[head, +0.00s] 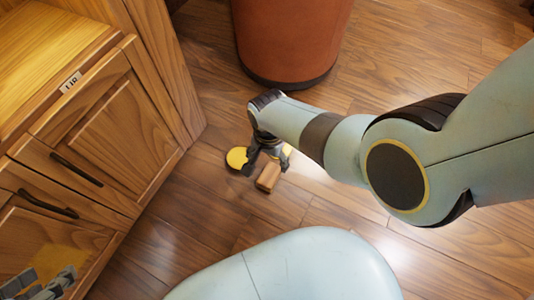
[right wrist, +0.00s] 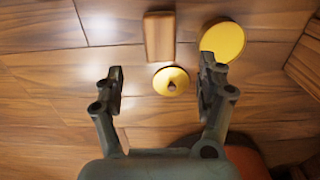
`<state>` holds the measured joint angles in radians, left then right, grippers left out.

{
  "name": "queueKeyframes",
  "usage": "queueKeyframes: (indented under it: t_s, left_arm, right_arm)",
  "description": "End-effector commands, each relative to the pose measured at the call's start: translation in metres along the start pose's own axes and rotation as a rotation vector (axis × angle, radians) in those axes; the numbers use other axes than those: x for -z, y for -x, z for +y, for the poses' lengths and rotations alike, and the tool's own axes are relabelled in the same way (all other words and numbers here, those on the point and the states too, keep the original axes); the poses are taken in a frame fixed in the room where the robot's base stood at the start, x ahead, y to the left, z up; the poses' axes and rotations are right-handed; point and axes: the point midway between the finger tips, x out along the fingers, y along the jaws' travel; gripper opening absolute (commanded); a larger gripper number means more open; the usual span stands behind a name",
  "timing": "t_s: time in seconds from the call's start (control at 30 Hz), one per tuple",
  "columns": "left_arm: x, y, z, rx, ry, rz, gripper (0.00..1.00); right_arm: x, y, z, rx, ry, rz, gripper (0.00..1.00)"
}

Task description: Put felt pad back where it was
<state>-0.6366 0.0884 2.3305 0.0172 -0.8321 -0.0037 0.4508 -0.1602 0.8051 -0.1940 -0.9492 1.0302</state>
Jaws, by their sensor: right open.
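A flat round yellow disc (head: 237,157) lies on the wooden floor; it also shows in the right wrist view (right wrist: 223,41). I cannot tell for sure whether it is the felt pad. A smaller yellow disc with a brown knob (right wrist: 170,81) lies near it; in the head view it is partly hidden by my gripper. My right gripper (head: 262,165) is low over the floor beside these things. In the right wrist view its fingers (right wrist: 160,76) are apart and empty, with the knobbed disc between them in the picture. My left gripper (head: 40,284) is partly in view at the lower left corner; its jaws are unclear.
A brown wooden block (head: 268,178) lies on the floor close to the discs; it also shows in the right wrist view (right wrist: 160,38). A wooden cabinet (head: 95,130) with dark handles stands left. A reddish-brown round container (head: 290,35) stands behind. Floor between is clear.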

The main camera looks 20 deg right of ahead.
Motion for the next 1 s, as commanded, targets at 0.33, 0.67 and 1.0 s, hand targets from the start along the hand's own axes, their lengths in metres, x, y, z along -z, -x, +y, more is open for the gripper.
queueKeyframes:
  t_s: [0.33, 0.67, 1.0]
  left_arm:
    - [0.001, 0.01, 0.0, -0.004, 0.0, -0.062, 0.4]
    - [0.001, 0.009, 0.0, -0.003, 0.0, -0.061, 0.4]
    - [0.002, 0.009, 0.0, -0.003, -0.001, -0.06, 0.4]
  right_arm:
    - [0.001, 0.005, 0.002, -0.001, 0.001, -0.001, 0.73]
    - [0.008, 0.011, 0.045, 0.038, 0.096, 0.052, 0.73]
    - [0.004, 0.144, 0.169, 0.149, 0.622, 0.312, 0.73]
